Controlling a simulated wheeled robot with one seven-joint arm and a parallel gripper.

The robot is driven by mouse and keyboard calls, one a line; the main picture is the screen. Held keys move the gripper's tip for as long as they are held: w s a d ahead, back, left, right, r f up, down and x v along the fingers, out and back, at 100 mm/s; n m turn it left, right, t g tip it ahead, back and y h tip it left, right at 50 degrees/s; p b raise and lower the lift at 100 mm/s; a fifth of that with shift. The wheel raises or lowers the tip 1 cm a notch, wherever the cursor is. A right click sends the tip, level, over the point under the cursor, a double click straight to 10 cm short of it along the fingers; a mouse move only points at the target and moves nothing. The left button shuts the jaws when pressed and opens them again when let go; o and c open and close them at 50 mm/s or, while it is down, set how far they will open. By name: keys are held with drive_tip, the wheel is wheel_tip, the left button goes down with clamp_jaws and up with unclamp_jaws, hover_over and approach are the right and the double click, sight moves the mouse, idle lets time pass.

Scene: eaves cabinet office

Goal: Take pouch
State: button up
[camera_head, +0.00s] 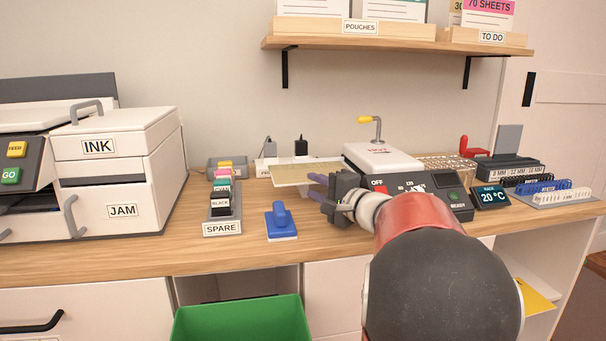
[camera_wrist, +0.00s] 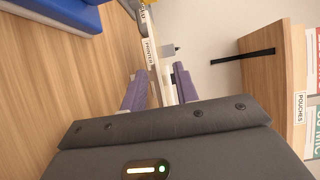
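A pale yellow, flat pouch (camera_head: 290,174) sticks out level to the left of the white and dark laminator (camera_head: 385,158), above the desk. My gripper (camera_head: 316,187) is at the pouch's near edge, in front of the laminator's left end. Its two purple fingers stand apart; the upper one overlaps the pouch in the head view. In the wrist view my gripper (camera_wrist: 159,82) shows a gap between the fingers, with a thin pale strip in it that may be the pouch edge-on. I cannot tell whether either finger touches it. My arm hides part of the laminator's front.
A blue-handled block (camera_head: 281,222) and a SPARE cartridge rack (camera_head: 222,229) stand left on the desk. A labelled power strip (camera_wrist: 149,48) lies behind. A temperature display (camera_head: 490,197) and comb racks are right. A shelf (camera_head: 400,45) hangs above; a green bin (camera_head: 240,320) is below.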

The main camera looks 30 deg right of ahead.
sight(300, 181)
drive_tip(key=x, duration=0.4)
drive_tip(key=p+x, duration=0.1)
drive_tip(key=x, duration=0.1)
drive_tip(key=shift+a+f, duration=0.2)
drive_tip(key=shift+f, duration=0.05)
clamp_jaws()
